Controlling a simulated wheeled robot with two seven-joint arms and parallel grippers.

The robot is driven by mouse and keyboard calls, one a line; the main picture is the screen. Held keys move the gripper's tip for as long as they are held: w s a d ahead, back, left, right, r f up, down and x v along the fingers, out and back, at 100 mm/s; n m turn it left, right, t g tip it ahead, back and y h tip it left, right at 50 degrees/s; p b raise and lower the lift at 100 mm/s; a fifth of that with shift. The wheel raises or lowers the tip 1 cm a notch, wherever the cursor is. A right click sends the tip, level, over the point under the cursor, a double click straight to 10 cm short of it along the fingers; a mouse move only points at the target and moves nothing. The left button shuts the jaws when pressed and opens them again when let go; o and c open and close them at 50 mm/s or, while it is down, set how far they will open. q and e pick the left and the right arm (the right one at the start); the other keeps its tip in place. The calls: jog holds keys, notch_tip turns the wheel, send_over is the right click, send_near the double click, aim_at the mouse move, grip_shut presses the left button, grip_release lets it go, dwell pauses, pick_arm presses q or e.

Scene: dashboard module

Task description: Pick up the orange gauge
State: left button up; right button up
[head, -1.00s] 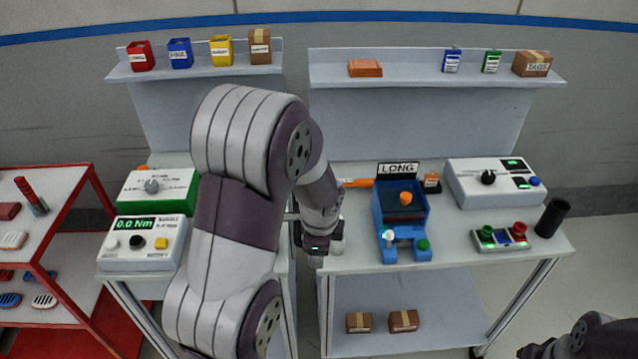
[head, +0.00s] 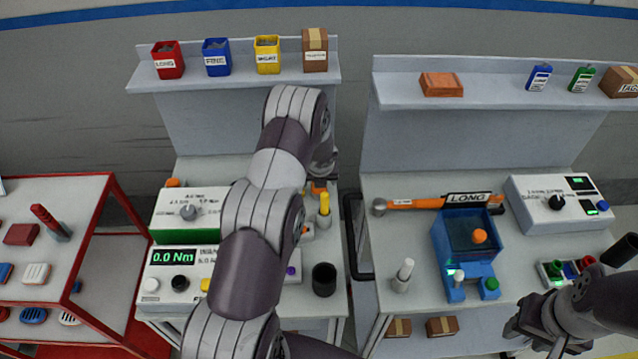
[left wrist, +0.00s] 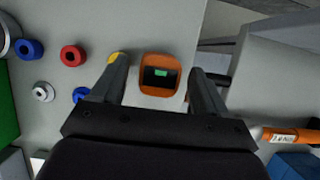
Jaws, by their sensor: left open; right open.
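The orange gauge (left wrist: 159,88), a rounded orange case with a dark face and a small green display, lies on the grey table in the left wrist view. My left gripper (left wrist: 158,68) is open, with one finger on each side of the gauge in that picture; I cannot tell how far above it the fingers are. In the head view my left arm covers much of the left table and its fingers are hidden. My right gripper (head: 522,325) is open and empty at the lower right of the head view.
Red and blue rings (left wrist: 73,55) and a yellow-tipped item (left wrist: 115,58) are near the left finger. In the head view, a yellow-handled tool (head: 324,204) and black cup (head: 324,279) stand on the left table. An orange wrench (head: 415,203) lies behind the blue fixture (head: 467,240).

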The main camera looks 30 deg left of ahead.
pick_arm(q)
jog(key=shift+x, duration=0.8)
jog(key=shift+r, duration=0.1)
jog(key=shift+c, duration=0.3)
jog(key=c, duration=1)
jog(key=shift+c, duration=0.2)
